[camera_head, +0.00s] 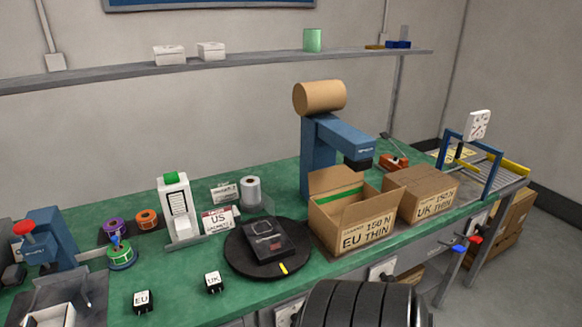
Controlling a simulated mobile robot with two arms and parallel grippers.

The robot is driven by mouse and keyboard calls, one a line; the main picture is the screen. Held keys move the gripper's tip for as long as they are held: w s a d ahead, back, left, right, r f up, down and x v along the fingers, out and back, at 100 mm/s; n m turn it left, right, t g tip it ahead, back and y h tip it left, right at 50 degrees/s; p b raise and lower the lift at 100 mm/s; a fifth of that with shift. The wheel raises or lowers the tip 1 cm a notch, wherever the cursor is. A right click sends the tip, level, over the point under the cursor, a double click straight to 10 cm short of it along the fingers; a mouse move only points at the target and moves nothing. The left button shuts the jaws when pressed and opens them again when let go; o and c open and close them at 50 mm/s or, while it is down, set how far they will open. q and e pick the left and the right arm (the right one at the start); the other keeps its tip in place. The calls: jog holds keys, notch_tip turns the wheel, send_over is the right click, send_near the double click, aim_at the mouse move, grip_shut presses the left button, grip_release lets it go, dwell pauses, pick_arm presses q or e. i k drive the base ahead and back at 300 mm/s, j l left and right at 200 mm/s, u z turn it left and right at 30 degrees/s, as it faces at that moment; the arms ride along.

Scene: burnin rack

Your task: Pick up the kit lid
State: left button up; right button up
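No part is clearly marked as the kit lid. A dark, flat, box-like item (266,240) lies on a round black turntable (240,262) with a yellow mark on its rim; I cannot tell whether its top is a separate lid. At the lower left, a grey tray-like holder (83,292) has a white open box (50,316) in it, partly cut off by the frame. Neither of my grippers is in view.
EU (142,302) and UK (213,283) adapters lie in front.

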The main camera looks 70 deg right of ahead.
aim_at(268, 242)
jog(key=k+z, duration=0.1)
jog(key=z, duration=1.8)
